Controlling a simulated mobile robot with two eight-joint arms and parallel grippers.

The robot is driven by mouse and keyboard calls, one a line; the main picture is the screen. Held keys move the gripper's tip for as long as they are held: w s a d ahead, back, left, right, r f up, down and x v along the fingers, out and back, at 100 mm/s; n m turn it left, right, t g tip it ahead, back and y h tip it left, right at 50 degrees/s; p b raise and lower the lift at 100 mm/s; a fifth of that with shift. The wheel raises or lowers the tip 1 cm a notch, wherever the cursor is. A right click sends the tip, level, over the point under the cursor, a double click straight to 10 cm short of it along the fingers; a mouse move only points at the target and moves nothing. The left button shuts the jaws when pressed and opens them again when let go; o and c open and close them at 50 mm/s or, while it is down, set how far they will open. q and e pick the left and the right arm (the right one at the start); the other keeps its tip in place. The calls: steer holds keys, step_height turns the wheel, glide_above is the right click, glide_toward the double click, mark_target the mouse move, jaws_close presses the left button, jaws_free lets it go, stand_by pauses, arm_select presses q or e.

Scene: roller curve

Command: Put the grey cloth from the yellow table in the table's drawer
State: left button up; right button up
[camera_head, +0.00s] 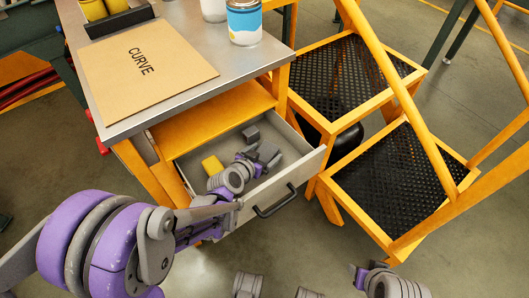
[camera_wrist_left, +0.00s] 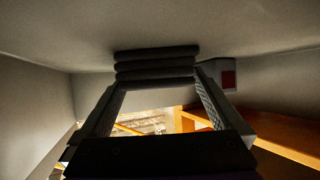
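The yellow table (camera_head: 180,140) has a grey metal top, and its drawer (camera_head: 281,189) is pulled open. My left gripper (camera_head: 262,154) reaches down into the drawer. In the left wrist view, the grey cloth (camera_wrist_left: 155,66) is a dark folded stack at my left fingertips (camera_wrist_left: 158,84). The fingers stand apart and seem to meet its two sides. The cloth is close to the drawer floor; whether it rests there is hard to tell. My right arm's end (camera_head: 360,275) shows at the bottom right, and its finger opening is unclear.
A yellow block (camera_head: 212,164) and a dark grey block (camera_head: 251,133) lie in the drawer. A cardboard sheet marked CURVE (camera_head: 150,68) and a blue-white can (camera_head: 244,22) are on the tabletop. Orange steps with black mesh treads (camera_head: 395,185) stand close to the drawer's right.

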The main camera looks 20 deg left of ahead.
arm_select(q)
steer(key=shift+r, duration=0.1)
steer(key=shift+s+r, duration=0.2)
steer(key=p+v, duration=0.2)
steer(key=v, duration=0.5)
steer(key=shift+c, duration=0.2)
stand_by(0.8)
